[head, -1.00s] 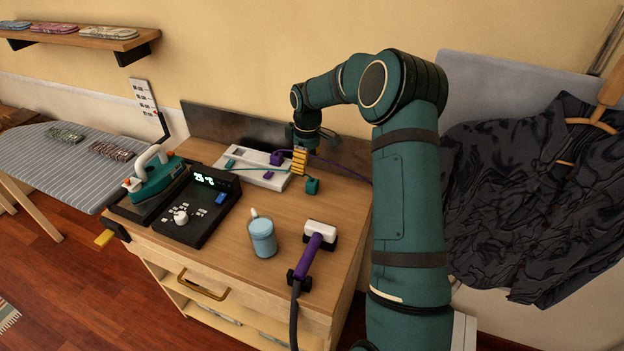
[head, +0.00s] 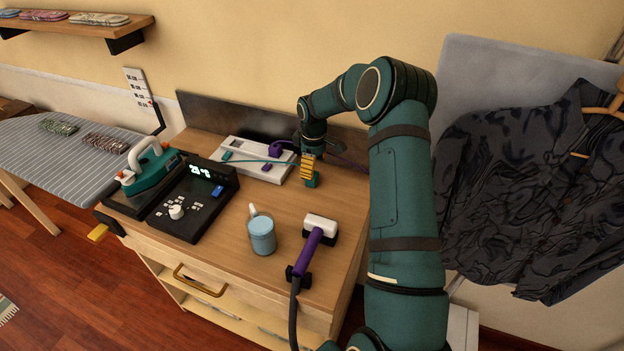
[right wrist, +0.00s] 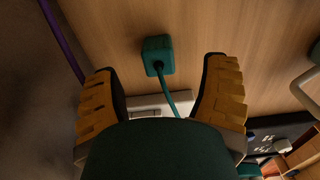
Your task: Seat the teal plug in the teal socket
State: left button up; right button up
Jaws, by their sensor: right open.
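The teal plug (head: 313,181) lies on the wooden tabletop, right of the white socket strip (head: 250,173). It also shows in the right wrist view (right wrist: 158,50), with its teal cord running back toward the strip. The strip carries a small teal part (head: 227,156) at its left end; I cannot tell whether this is the teal socket. A purple plug (head: 279,149) sits at the strip's far right. My right gripper (head: 307,172) is open and points down, close by the teal plug. In the wrist view the plug appears between its spread yellow fingers (right wrist: 164,75), untouched.
A black control box (head: 193,208) and a teal iron (head: 150,170) are on the left. A purple cord (right wrist: 60,35) runs behind the plug. A dark backboard (head: 200,112) edges the table's rear.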

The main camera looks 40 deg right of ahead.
jog(key=f, duration=0.5)
jog(key=shift+w, duration=0.3)
grip_shut()
